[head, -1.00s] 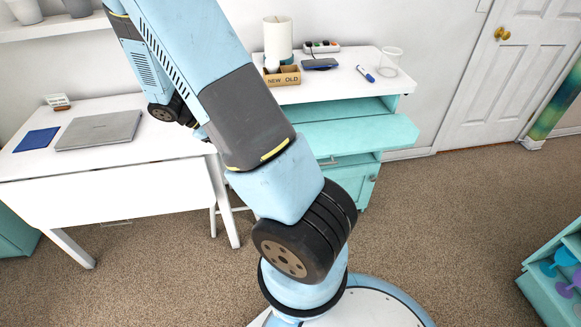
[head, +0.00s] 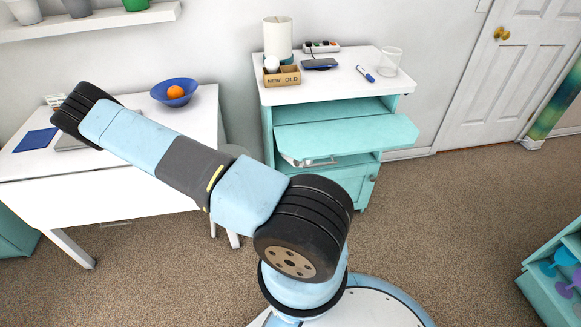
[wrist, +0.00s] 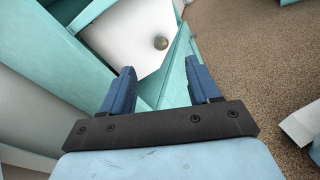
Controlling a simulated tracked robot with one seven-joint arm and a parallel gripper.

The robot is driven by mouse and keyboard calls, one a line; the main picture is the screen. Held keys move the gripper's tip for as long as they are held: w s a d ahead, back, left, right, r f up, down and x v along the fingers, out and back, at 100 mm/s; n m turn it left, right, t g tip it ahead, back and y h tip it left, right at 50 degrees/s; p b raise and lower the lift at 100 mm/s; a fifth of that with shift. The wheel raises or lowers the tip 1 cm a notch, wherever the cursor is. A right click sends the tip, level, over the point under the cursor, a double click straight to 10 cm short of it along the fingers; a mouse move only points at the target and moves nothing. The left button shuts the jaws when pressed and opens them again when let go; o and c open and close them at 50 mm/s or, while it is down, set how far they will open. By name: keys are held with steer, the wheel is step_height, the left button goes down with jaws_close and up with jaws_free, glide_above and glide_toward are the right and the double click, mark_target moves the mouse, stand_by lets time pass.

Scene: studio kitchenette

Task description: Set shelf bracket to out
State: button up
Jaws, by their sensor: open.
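The teal cabinet (head: 268,125) has a teal leaf (head: 345,134) jutting out under its white top. Below the leaf shows a thin pale metal bar (head: 318,163); I cannot tell whether it is the shelf bracket. My gripper (wrist: 160,88) shows only in the wrist view, with its two blue fingers apart and nothing between the tips. Beyond them are teal panels (wrist: 180,72) and a white surface (wrist: 125,38) with a small round metallic knob (wrist: 160,43). In the head view my gripper is hidden.
A white table (head: 120,190) with a blue bowl (head: 172,97) holding an orange (head: 175,92) stands left. The cabinet top carries a box (head: 281,76), a clear cup (head: 390,62) and a blue marker (head: 365,73). Carpet (head: 440,220) is free to the right.

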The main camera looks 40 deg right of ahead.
mark_target(294, 163)
steer(key=d+f+n, duration=0.1)
steer(key=d, duration=0.4)
steer(key=s+d+f+n+t+h, duration=0.1)
steer(key=d+f, duration=0.1)
steer(key=d, duration=0.4)
steer(key=d+f, duration=0.1)
steer(key=d, duration=0.4)
steer(key=shift+s+d+f+n+t+h, duration=0.15)
steer(key=shift+s+f+n+t+h, duration=0.15)
steer(key=shift+s+f+n+t, duration=0.1)
steer(key=shift+c, duration=0.3)
steer(key=shift+w+r, duration=0.15)
steer(key=shift+w, duration=0.05)
jaws_close()
